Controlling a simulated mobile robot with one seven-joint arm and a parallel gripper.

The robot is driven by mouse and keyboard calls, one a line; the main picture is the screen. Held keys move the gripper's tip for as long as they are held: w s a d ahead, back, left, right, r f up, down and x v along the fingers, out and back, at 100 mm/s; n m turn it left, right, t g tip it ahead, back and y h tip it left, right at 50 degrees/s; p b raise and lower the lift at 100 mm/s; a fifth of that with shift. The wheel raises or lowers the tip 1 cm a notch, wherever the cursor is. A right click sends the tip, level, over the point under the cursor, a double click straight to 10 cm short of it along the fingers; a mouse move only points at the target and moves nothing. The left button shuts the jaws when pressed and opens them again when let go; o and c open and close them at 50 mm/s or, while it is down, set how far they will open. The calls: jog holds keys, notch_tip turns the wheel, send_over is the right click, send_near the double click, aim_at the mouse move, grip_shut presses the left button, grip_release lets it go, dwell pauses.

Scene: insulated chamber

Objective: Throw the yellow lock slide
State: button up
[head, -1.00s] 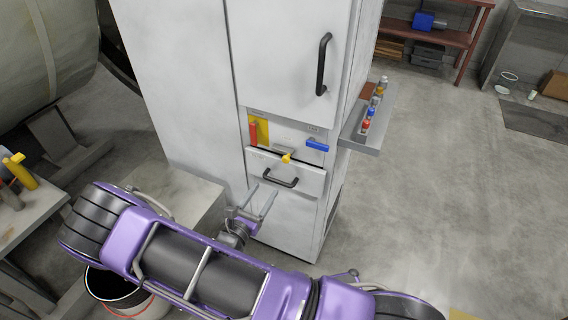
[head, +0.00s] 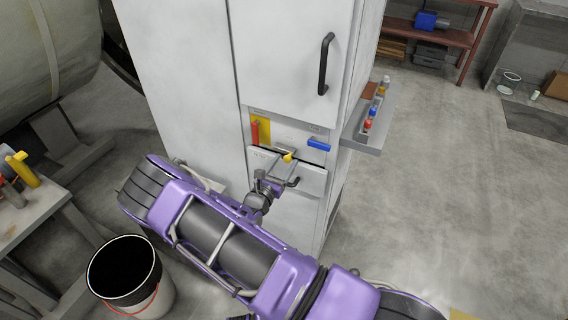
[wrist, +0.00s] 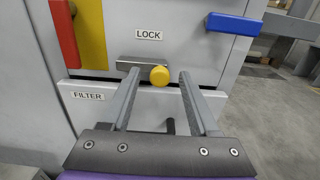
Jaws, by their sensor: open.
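The yellow lock slide knob (wrist: 159,76) sits on a grey metal bar (wrist: 128,66) under a LOCK label, on the front of the white cabinet. In the wrist view my gripper (wrist: 160,80) is open, with one finger on each side of the knob. I cannot tell whether either finger touches it. In the head view the yellow knob (head: 288,158) shows just beyond the fingers of my gripper (head: 279,163).
A blue handle (wrist: 234,24) is at the upper right and a red handle (wrist: 65,32) on a yellow plate at the left. A drawer labelled FILTER (wrist: 88,97) with a black handle (head: 293,182) is below. A side shelf (head: 362,140) holds small bottles.

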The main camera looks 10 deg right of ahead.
grip_shut()
dwell(1.3)
